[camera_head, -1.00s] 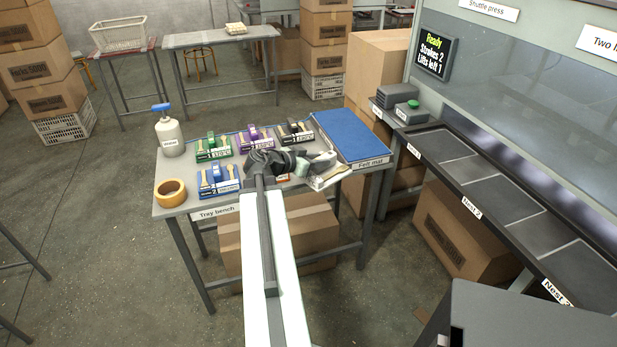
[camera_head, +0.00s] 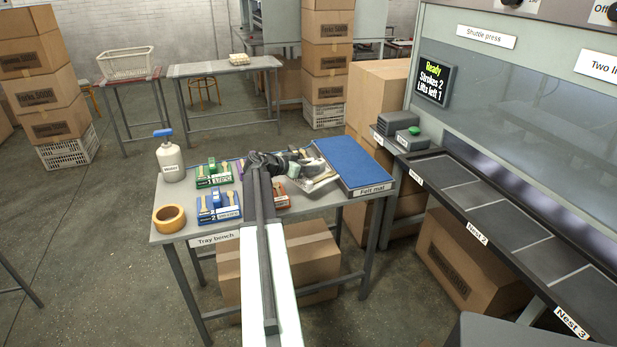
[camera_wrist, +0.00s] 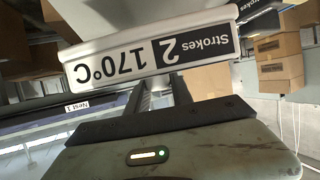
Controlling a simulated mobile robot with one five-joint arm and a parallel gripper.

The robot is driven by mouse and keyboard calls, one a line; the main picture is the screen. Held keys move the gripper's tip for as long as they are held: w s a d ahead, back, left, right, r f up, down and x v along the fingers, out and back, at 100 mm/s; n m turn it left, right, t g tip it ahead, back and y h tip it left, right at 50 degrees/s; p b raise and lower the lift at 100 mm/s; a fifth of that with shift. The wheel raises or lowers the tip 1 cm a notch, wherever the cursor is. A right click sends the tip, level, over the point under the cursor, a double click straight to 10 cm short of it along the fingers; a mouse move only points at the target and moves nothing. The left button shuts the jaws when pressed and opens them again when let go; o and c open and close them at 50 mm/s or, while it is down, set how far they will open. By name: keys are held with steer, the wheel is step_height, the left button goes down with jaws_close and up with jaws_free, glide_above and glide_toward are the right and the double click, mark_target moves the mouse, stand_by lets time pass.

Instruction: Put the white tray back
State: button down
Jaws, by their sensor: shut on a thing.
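The white tray, labelled "Strokes 2 170°C", fills the top of the wrist view (camera_wrist: 85,78), its label upside down. My gripper (camera_wrist: 163,92) is shut on it. In the head view my gripper (camera_head: 298,168) is over the right half of the tray bench (camera_head: 196,226). The white tray (camera_head: 321,184) shows there as a pale, tilted shape with a wooden spoon, partly hidden by the gripper, beside the felt mat. I cannot tell its exact height above the bench.
Green (camera_head: 213,180), blue (camera_head: 219,215) and red (camera_head: 281,203) trays stand on the bench; my arm covers most of a purple one. A tape roll (camera_head: 169,218), a bottle (camera_head: 171,162) and the blue felt mat (camera_head: 353,163) are there too. The press nests (camera_head: 490,215) at right look empty.

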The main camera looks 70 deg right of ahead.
mark_target(309, 176)
steer(key=shift+f+b, duration=2.35)
steer(key=shift+a, duration=0.1)
steer(key=c, duration=1.1)
jaws_free()
steer(key=shift+r+p, duration=0.3)
steer(key=shift+p, duration=0.05)
steer(key=shift+r+p, duration=0.65)
steer(key=p+v, duration=0.1)
steer(key=v, duration=0.3)
steer(key=p+v, duration=0.1)
steer(key=v, duration=0.2)
steer(key=p+v, duration=0.1)
steer(key=v, duration=0.3)
steer(key=shift+w+a+f+p, duration=0.25)
steer(key=shift+w+a+p, duration=0.05)
steer(key=shift+a+p, duration=0.1)
